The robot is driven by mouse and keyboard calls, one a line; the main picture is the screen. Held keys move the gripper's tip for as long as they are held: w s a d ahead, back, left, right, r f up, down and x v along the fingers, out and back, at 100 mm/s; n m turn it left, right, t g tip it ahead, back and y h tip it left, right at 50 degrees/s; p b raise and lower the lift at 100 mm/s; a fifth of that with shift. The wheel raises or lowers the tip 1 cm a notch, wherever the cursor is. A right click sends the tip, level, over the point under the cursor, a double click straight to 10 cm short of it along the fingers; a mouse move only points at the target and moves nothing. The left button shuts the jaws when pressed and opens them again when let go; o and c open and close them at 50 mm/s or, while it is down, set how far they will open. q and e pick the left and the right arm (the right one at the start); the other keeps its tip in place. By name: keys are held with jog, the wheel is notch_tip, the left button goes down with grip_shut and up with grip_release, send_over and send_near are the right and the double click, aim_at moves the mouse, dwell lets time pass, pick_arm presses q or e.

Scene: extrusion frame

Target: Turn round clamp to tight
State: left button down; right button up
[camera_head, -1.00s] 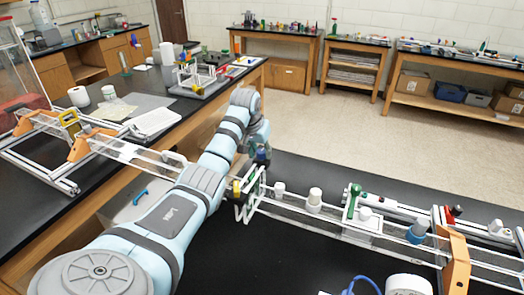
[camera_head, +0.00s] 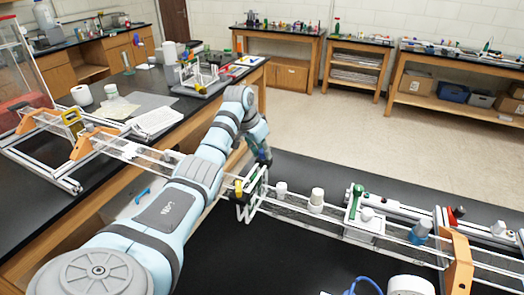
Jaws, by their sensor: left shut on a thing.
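A yellow piece (camera_head: 238,188) shows on the bracket's left side. My right gripper is not in view.
The clear rail carries white caps (camera_head: 317,196), a green-handled piece (camera_head: 356,198) and a blue-and-white piece (camera_head: 420,232). An orange bracket (camera_head: 459,262) stands at the right. A blue cable (camera_head: 362,283) lies in front. The bench behind the rail has bare room.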

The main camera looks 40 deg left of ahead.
pick_arm(q)
jog(key=shift+w+m+h, duration=0.1)
jog(key=shift+m+h, duration=0.3)
jog(key=shift+m, duration=0.7)
jog(key=c, duration=1.2)
grip_release()
jog(key=shift+c, duration=0.2)
jog(key=shift+w, duration=0.15)
jog(key=v, duration=1.2)
jog(key=shift+w, duration=0.1)
